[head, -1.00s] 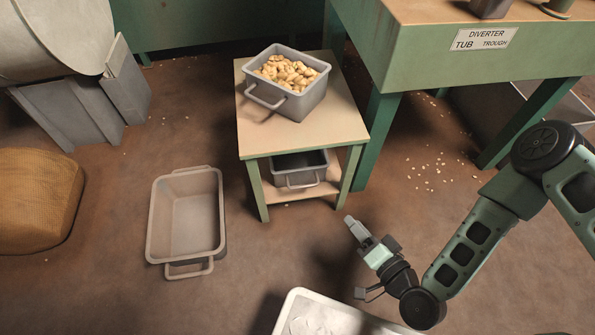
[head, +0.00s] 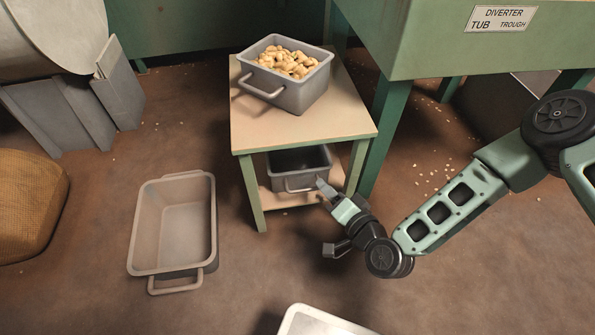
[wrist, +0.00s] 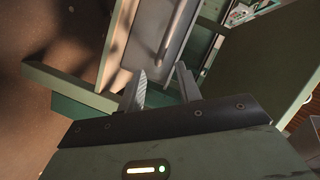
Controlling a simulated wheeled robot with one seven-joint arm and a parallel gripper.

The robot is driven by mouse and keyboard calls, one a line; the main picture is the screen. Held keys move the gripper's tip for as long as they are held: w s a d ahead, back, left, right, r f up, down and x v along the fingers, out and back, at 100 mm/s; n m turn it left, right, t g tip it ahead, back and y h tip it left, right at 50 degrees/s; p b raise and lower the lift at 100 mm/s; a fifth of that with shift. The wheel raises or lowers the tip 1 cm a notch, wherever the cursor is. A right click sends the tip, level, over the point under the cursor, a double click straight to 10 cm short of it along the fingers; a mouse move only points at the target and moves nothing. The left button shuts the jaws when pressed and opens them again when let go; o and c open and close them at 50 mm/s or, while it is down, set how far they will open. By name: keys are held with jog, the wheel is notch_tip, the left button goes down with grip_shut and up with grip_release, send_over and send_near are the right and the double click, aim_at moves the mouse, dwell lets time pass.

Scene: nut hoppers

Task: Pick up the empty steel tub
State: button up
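A dark grey metal tub (head: 280,183) with a bar handle sits on the lower shelf of the small stand; its visible inside looks empty, part of it shaded by the top. A like grey tub (head: 305,97) full of nuts stands on the stand's top. A paler, empty tub (head: 174,266) stands on the floor at left. My gripper (head: 323,188) is at the right front of the shelf tub, close to its handle. In the wrist view my gripper's fingers (wrist: 161,88) are apart with nothing seen between them. The tub's handle bar (wrist: 173,35) shows just ahead; contact is unclear.
The stand's top (head: 300,135) overhangs the shelf tub, and its green legs (head: 254,195) flank it. A green bench (head: 440,45) with a diverter label stands at right. A white-rimmed container (head: 310,318) is at the bottom edge. A sack (head: 30,205) lies far left.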

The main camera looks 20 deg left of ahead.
jog(key=b+x, duration=0.1)
jog(key=x, duration=0.2)
jog(key=shift+w+b, duration=0.25)
jog(key=shift+b, duration=0.15)
grip_shut()
jog(key=shift+r, duration=0.15)
